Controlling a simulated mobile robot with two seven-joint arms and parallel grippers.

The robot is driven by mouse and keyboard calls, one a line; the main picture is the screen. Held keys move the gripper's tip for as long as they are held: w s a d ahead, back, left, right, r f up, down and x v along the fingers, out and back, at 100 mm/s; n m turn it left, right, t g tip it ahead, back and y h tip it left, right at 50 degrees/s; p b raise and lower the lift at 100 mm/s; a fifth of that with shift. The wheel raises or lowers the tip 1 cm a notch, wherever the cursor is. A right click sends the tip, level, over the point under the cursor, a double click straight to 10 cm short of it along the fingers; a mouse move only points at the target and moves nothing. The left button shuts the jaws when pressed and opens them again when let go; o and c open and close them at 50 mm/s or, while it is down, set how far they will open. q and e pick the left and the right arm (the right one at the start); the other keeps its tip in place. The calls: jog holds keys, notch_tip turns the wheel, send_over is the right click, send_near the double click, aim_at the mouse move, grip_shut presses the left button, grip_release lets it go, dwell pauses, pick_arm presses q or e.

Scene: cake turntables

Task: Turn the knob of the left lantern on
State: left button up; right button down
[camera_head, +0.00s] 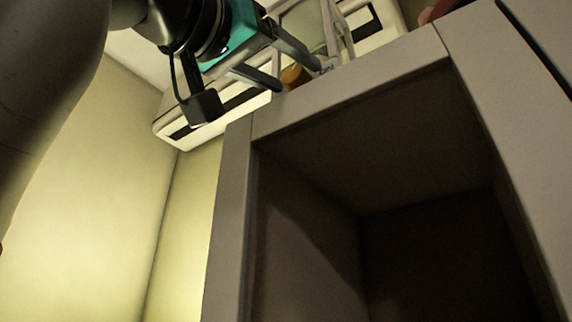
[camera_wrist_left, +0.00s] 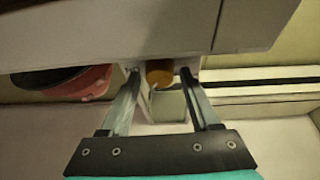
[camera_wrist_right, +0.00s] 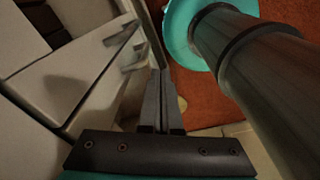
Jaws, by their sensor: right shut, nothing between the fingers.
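An orange-brown knob (camera_head: 292,77) shows at the top of the head view, at the foot of a pale framed lantern (camera_head: 332,38) that the top edge cuts off. In the left wrist view the knob (camera_wrist_left: 160,71) lies between the fingertips of my left gripper (camera_wrist_left: 160,78). The fingers are open, with a gap showing on each side of the knob. Much of the lantern is hidden or out of frame. My right gripper (camera_wrist_right: 162,78) is shut and empty, away from the lantern; it shows only in the right wrist view.
A grey cabinet with a dark open compartment (camera_head: 430,250) fills the head view's middle and right. A red round container (camera_wrist_left: 75,82) stands left of the lantern in the left wrist view. White drawers with handles (camera_wrist_right: 75,80) are close left of my right gripper.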

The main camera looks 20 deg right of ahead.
pick_arm(q)
grip_shut()
jog(key=shift+m, duration=0.3)
jog(key=m+g+p, duration=0.1)
jog(key=m+g, duration=0.1)
jog(key=m, duration=0.2)
jog(key=shift+w+r+m+h, duration=0.1)
jog(key=shift+m+h, duration=0.2)
jog(key=shift+h, duration=0.1)
jog(key=m+g, duration=0.2)
jog(key=m, duration=0.1)
jog(key=m+g, duration=0.1)
jog(key=m, duration=0.3)
jog(key=shift+g, duration=0.4)
